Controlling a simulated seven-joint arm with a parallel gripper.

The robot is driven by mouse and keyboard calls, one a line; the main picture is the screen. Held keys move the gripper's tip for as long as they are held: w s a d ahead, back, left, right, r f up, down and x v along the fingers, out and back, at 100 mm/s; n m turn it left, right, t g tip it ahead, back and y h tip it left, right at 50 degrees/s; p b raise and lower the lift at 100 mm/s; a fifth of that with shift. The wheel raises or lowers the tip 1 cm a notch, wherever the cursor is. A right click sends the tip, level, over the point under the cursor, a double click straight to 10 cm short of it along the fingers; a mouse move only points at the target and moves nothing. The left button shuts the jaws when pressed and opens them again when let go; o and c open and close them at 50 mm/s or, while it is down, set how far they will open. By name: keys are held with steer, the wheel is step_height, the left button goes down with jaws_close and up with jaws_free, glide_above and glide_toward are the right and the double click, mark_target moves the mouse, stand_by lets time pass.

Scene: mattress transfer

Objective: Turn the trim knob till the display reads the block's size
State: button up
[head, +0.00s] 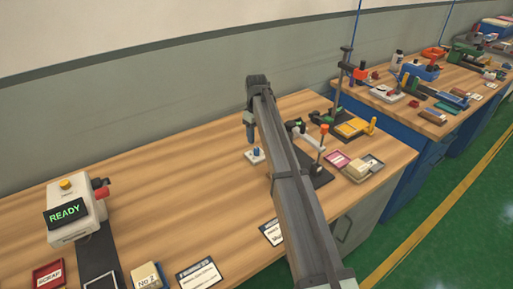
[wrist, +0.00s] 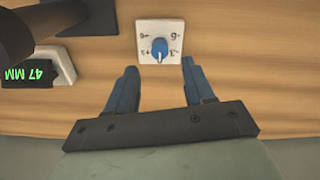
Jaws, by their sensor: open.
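The blue trim knob (wrist: 160,48) sits on a white square plate (wrist: 145,30) with number marks; its white pointer faces the bottom of the wrist view. In the head view the knob (head: 256,152) is just below my gripper (head: 250,138). My gripper (wrist: 159,66) is open and empty in the wrist view, its blue fingers spread wide with the knob ahead of the gap, not gripped. The display (wrist: 30,71) shows green "47 MM", upside down in the wrist view. A cream block labelled "No 2" (head: 147,274) stands at the front edge in the head view.
A machine (head: 85,205) with a "READY" screen stands at left, near a red "SCRAP" tray (head: 47,276). My arm crosses the bench and hides part of a black stand (head: 319,176). Wood around the knob is mostly clear.

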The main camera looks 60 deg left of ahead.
mark_target(257, 149)
step_height(257, 149, down, 7)
steer(key=shift+r, duration=0.2)
steer(key=shift+c, duration=0.4)
jaws_close()
